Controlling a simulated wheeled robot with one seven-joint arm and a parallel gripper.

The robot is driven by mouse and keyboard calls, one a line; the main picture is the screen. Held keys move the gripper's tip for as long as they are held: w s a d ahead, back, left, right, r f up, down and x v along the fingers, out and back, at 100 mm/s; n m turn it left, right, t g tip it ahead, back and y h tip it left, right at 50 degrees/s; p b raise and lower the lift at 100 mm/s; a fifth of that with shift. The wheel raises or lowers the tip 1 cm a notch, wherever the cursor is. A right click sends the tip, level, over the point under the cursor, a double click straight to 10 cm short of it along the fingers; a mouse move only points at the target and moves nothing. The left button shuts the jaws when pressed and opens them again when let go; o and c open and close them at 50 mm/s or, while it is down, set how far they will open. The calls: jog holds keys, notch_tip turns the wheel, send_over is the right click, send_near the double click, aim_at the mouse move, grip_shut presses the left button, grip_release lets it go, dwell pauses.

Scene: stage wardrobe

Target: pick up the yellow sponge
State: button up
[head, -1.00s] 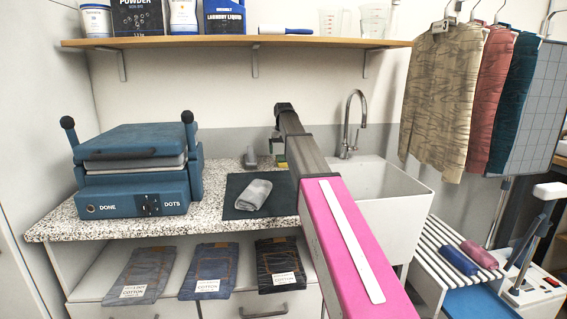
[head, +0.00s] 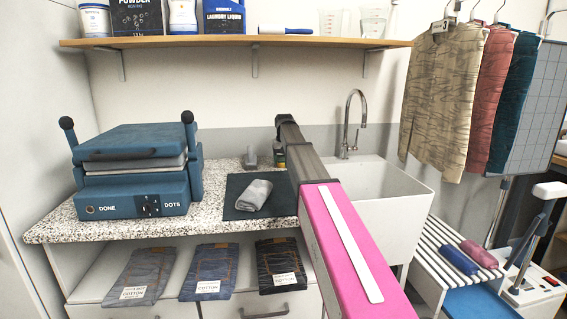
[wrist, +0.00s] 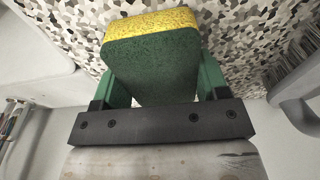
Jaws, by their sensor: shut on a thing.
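The yellow sponge (wrist: 150,22) shows in the wrist view as a block with a yellow layer and a dark green scouring layer facing the camera. My gripper (wrist: 158,78) is shut on it, with a green finger at each side of the block. Behind the sponge is the speckled counter; I cannot tell how far apart the two are. In the head view my arm hides most of the gripper and the sponge, near the back of the counter beside the sink.
A white sink (head: 385,200) with a tall tap (head: 354,120) stands right of my arm. A blue press (head: 135,170) stands farther left. A shelf (head: 240,43) hangs above.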

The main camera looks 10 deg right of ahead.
aim_at(283, 157)
jog(key=shift+r, duration=0.15)
jog(key=shift+r, duration=0.6)
notch_tip(283, 157, up, 3)
jog(key=shift+f, duration=0.2)
jog(key=s+a+r, duration=0.6)
jog(key=s+r, duration=0.1)
jog(key=s, duration=0.2)
jog(key=shift+s+a, duration=0.25)
jog(key=shift+s, duration=0.1)
jog(key=o, duration=0.3)
jog(key=shift+c, duration=0.9)
